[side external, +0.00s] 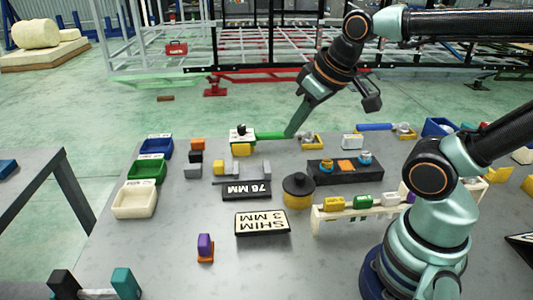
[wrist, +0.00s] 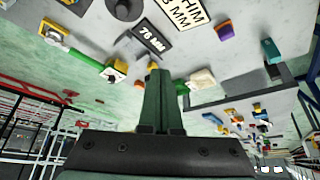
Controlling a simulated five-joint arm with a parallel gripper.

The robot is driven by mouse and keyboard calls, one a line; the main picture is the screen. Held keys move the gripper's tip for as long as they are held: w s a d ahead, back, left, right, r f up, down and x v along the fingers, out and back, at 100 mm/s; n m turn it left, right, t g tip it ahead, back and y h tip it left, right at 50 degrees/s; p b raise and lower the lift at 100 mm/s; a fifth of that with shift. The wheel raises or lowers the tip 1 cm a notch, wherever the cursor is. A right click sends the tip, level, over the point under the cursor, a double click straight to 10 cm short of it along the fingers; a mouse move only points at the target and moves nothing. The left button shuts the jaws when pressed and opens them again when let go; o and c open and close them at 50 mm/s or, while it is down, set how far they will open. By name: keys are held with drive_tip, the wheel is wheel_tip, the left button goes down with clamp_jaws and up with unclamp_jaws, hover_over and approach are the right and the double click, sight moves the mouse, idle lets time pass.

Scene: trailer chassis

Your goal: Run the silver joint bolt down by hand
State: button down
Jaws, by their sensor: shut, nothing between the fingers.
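My gripper (side external: 290,133) is shut and empty, pointing down at the far edge of the table, by the right end of a green-handled bar (side external: 270,136). The bar's left end meets a white block (side external: 241,133) with a small dark spot on top. In the wrist view the shut fingers (wrist: 160,76) fill the middle, and the white block (wrist: 116,68) is left of their tips. A yellow block (side external: 241,150) and grey bracket-like pieces (side external: 243,168) are nearer the camera. I cannot clearly pick out the silver joint bolt; it is too small or hidden.
Blue (side external: 156,147), green (side external: 147,171) and white (side external: 135,201) bins line the left side. A black-capped yellow pot (side external: 298,190), a dark block with fittings (side external: 345,171) and a white rack (side external: 355,207) stand to the right.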

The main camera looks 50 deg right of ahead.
drive_tip(key=c, duration=1.1)
unclamp_jaws()
drive_tip(key=o, duration=0.5)
drive_tip(key=shift+w+d, duration=0.15)
drive_tip(key=shift+d, duration=0.3)
drive_tip(key=shift+o, duration=0.4)
drive_tip(key=w+d+n+g+h, duration=0.1)
drive_tip(key=d+n, duration=0.1)
drive_tip(key=d, duration=0.6)
drive_tip(key=shift+w+f+g, duration=0.25)
drive_tip(key=shift+f+g, duration=0.05)
drive_tip(key=shift+g, duration=0.1)
drive_tip(key=n+g+y, duration=0.1)
drive_tip(key=n+g, duration=0.3)
drive_tip(key=n, duration=0.3)
approach(366, 154)
wheel_tip(366, 154, down, 8)
drive_tip(key=shift+s+d+f, duration=0.1)
drive_tip(key=shift+d+f, duration=0.05)
clamp_jaws()
